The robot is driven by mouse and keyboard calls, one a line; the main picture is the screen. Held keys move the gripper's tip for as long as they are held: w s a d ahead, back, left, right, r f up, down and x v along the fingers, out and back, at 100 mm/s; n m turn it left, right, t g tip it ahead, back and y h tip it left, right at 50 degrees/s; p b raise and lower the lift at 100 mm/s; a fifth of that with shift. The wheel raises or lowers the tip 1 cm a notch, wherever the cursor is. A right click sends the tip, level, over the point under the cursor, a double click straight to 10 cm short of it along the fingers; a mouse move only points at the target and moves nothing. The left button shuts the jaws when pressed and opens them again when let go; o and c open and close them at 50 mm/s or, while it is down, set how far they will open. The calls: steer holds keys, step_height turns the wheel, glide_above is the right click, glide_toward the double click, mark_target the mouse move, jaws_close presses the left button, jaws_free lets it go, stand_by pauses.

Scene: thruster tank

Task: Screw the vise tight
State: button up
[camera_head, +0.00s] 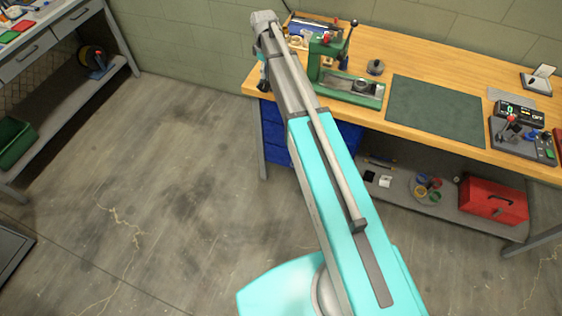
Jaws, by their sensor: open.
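A green bench machine (318,62) stands on the wooden workbench, with a dark lever ending in a ball knob and a red knob near its top. Its low green base (368,101) holds a grey bed with a round dark part. This may include the vise; I cannot pick out a separate vise or its screw handle. My arm reaches up beside the bench's left end. My gripper (263,84) is a small dark shape at the arm's far end, left of the machine, open and apart from it. Its fingers are mostly hidden.
A dark green mat (436,110) lies on the workbench (425,58). A control box (522,138) with a joystick stands at the right. A red toolbox (493,201) sits on the lower shelf. Another bench (75,100) is at the left. The floor between is clear.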

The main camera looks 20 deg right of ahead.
mark_target(267, 83)
steer(key=shift+r+p, duration=2.5)
steer(key=shift+r, duration=0.35)
steer(key=s+f+m+b, duration=0.4)
steer(key=s+f+b, duration=0.8)
steer(key=f+b, duration=0.4)
steer(key=s+a+f+m+b, duration=0.1)
steer(key=s+f+m+b, duration=0.4)
steer(key=s+f+b, duration=0.8)
step_height(267, 83, down, 3)
steer(key=b, duration=0.3)
steer(key=shift+a, duration=0.15)
steer(key=s+m, duration=0.1)
steer(key=s, duration=0.2)
steer(key=shift+s+m, duration=0.35)
steer(key=shift+m, duration=0.05)
steer(key=shift+c, duration=1)
steer(key=shift+a, duration=0.1)
